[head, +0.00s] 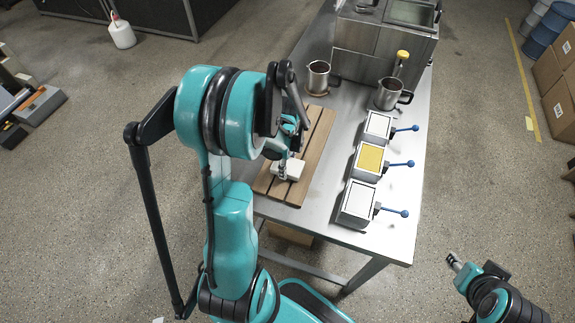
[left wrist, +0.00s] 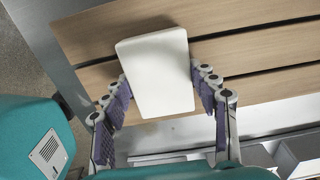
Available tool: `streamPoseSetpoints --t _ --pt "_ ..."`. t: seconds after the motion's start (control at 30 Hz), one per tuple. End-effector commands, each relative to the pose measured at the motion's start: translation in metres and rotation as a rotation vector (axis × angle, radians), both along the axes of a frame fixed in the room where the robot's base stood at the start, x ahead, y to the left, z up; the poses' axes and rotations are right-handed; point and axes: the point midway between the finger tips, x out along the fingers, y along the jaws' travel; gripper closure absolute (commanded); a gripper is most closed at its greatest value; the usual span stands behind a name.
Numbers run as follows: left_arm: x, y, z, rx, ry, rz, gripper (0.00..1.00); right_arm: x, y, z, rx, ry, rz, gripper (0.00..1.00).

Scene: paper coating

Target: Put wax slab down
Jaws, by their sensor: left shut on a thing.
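The wax slab (head: 290,170) is a white, flat block with rounded corners. It is at the front part of the slatted wooden rack (head: 320,137) on the metal table. My left gripper (head: 284,161) is shut on it from above. In the left wrist view, the slab (left wrist: 156,70) is between the two purple-padded fingers (left wrist: 163,98), over the wooden slats (left wrist: 255,57). I cannot tell whether the slab touches the slats. My right gripper (head: 454,260) is off the table at the lower right, far from the slab; its jaw state is unclear.
Three box-shaped devices with blue-knobbed levers stand right of the rack; the middle one (head: 369,159) has a yellow top. Two metal jugs (head: 318,78) (head: 388,95) stand behind. A steel machine (head: 385,40) fills the table's back. The slats behind the slab are clear.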

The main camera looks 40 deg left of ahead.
Motion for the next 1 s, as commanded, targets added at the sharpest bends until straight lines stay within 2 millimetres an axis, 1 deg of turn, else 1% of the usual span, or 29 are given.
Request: streamPoseSetpoints --t 0.17,0.3,0.33,0.4,0.77,0.87,0.97,1.0 --pt "0.0 0.0 0.002 0.0 0.0 0.0 0.76 0.0 0.0 0.001 0.0 0.0 0.0 0.6" --pt "0.0 0.0 -0.003 0.0 0.0 0.0 0.76 0.0 0.0 -0.004 0.0 0.0 0.0 0.6" --pt "0.0 0.0 -0.003 0.0 0.0 0.0 0.36 0.0 0.0 -0.003 0.0 0.0 0.0 0.6" --pt "0.0 0.0 -0.002 0.0 0.0 0.0 0.2 0.0 0.0 -0.002 0.0 0.0 0.0 0.6" --pt "0.0 0.0 0.001 0.0 0.0 0.0 0.2 0.0 0.0 0.001 0.0 0.0 0.0 0.6" --pt "-0.001 0.0 0.012 0.0 0.0 0.0 0.2 0.0 0.0 0.006 0.0 0.0 0.0 0.6" --pt "-0.001 -0.001 0.032 0.0 0.0 0.0 0.2 0.0 0.0 0.013 0.0 0.0 0.0 0.6" --pt "-0.001 -0.001 0.042 0.0 0.0 0.0 0.2 0.0 0.0 0.016 0.0 0.0 0.0 0.6"
